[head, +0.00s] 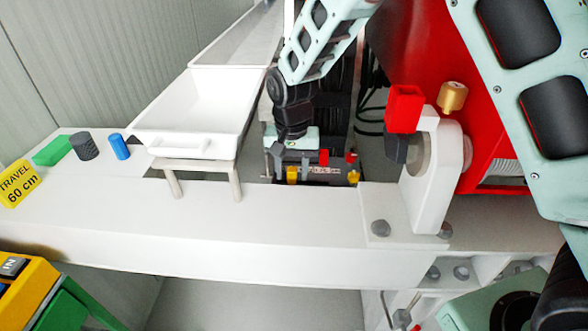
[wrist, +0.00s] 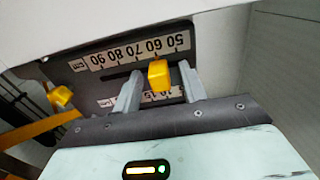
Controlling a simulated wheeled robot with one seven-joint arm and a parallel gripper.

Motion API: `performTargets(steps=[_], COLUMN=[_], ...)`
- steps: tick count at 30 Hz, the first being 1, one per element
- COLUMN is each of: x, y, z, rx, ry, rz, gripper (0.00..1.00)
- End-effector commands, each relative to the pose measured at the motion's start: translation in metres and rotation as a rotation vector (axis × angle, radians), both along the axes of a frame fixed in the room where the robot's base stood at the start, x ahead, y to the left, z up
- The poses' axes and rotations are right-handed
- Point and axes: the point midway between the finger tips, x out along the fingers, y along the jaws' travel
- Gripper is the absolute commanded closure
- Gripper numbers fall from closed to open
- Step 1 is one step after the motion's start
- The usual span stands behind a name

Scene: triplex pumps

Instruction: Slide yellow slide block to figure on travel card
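The yellow slide block (wrist: 159,76) sits on a slotted panel between the two fingers of my gripper (wrist: 161,82) in the wrist view. A gap shows on each side of it, so the fingers look open around it. The printed scale (wrist: 138,50) appears upside down, and the block lies beside the 60. In the head view the block (head: 292,174) shows small below my gripper (head: 291,165). The yellow travel card (head: 19,184) at the left edge reads "TRAVEL 60 cm".
A second yellow piece (wrist: 60,98) is left of the block in the wrist view. A white tray (head: 197,105) stands left of my arm. A green block (head: 52,150), a dark cylinder (head: 84,146) and a blue cylinder (head: 119,147) lie on the white ledge. Red machinery is at right.

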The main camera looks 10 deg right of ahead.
Motion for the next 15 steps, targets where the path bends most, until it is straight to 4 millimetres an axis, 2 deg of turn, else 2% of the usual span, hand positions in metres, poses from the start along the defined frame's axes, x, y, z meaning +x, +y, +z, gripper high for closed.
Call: performTargets(steps=[9, 13, 15], x=[-0.001, 0.0, 0.0], y=[0.0, 0.0, 0.001], z=[0.001, 0.014, 0.026], rx=[0.0, 0.001, 0.002], ry=[0.002, 0.0, -0.003], rz=[0.0, 0.001, 0.001], gripper=[0.58, 0.58, 0.58])
